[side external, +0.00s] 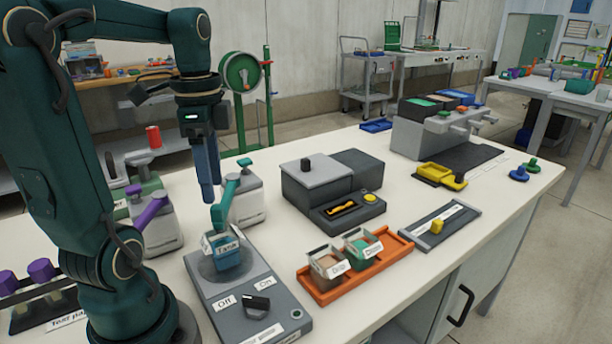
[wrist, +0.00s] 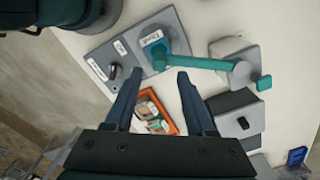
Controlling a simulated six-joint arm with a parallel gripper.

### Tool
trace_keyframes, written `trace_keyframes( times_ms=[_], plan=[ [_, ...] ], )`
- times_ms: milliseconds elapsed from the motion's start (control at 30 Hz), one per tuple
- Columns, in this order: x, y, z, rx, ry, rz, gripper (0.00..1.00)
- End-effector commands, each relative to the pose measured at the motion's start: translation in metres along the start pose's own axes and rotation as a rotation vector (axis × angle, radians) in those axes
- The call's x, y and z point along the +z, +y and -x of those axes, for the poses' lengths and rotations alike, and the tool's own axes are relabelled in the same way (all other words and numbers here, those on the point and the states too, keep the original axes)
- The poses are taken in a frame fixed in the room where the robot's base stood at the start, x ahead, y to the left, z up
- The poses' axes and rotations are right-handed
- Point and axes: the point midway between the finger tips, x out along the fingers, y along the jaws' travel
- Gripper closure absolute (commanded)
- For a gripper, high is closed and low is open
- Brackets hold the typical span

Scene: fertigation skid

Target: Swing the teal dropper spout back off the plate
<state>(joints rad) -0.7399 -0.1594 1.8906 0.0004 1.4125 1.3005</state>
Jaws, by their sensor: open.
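The teal dropper spout (side external: 227,193) reaches from its white dispenser (side external: 247,204) out over the plate (side external: 218,268) of a grey base unit. Its tip is above a blue cup (side external: 226,256) with a white label standing on that plate. In the wrist view the spout (wrist: 205,64) runs left from the dispenser (wrist: 232,53) to the cup (wrist: 154,40). A small teal knob (wrist: 264,82) sticks out at the pivot end. My gripper (side external: 208,196) is open and empty, pointing down close to the spout. In the wrist view its fingertips (wrist: 160,74) lie near the spout's outlet end.
A second dispenser with a purple spout (side external: 151,210) stands at left. The base unit has a black knob (side external: 257,302) between Off and On labels. An orange tray (side external: 352,272) with two small bins and a dark grey box (side external: 318,188) stand to the right.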

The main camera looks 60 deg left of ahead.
Motion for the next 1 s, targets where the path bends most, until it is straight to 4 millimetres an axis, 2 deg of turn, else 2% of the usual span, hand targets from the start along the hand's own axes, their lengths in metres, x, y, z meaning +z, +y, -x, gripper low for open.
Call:
trace_keyframes(
  times_ms=[300,667,700,833,1000],
  plan=[
    [0.000,0.001,-0.034,0.001,-0.002,-0.001,0.45],
    [0.000,0.001,-0.040,-0.002,-0.001,-0.001,0.45],
    [0.000,0.001,-0.040,-0.002,-0.001,-0.001,0.49],
    [0.000,0.001,-0.040,-0.002,-0.001,-0.001,0.99],
    [-0.001,0.001,-0.040,-0.002,-0.001,-0.001,1.00]
  ],
)
